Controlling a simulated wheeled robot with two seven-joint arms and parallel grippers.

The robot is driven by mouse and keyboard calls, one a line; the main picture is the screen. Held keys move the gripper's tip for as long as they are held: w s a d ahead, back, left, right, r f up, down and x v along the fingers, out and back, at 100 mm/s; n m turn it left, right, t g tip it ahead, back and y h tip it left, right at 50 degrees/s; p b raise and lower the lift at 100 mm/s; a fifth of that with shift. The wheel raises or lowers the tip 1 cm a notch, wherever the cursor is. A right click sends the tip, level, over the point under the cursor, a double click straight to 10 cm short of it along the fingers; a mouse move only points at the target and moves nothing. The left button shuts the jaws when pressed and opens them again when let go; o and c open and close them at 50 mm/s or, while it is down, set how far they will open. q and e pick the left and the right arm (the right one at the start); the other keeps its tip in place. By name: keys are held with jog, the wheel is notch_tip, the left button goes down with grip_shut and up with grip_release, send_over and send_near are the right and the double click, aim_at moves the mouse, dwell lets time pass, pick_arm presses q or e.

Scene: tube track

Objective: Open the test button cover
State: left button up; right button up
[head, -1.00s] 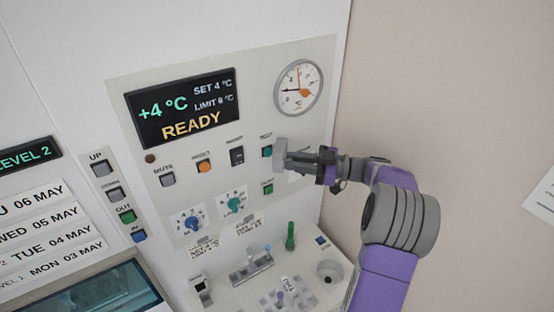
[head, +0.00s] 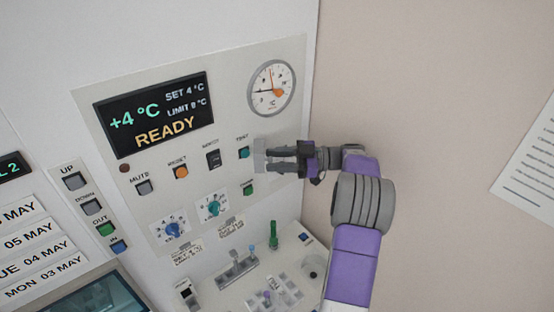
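The test button (head: 243,152) is a small teal square under the TEST label, in the upper right of the control panel in the head view. Its face shows. A pale grey, flap-like piece (head: 260,151) stands just right of it, probably its cover; how far it is swung cannot be told. My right gripper (head: 268,158) comes in from the right, its fingertips at this piece. Whether it touches or grips the piece is unclear. My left gripper is out of view.
Mute (head: 144,187), reset (head: 181,172) and black switch (head: 214,159) lie to the left. Two knobs (head: 213,206) and a green button (head: 248,188) are below. A shelf with a green tube (head: 273,236) juts out lower down. The beige wall (head: 430,90) is on the right.

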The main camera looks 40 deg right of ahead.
jog(key=shift+o, duration=0.3)
jog(key=shift+r, duration=0.1)
notch_tip(320, 180, up, 10)
dwell(0.3)
jog(key=shift+c, duration=0.4)
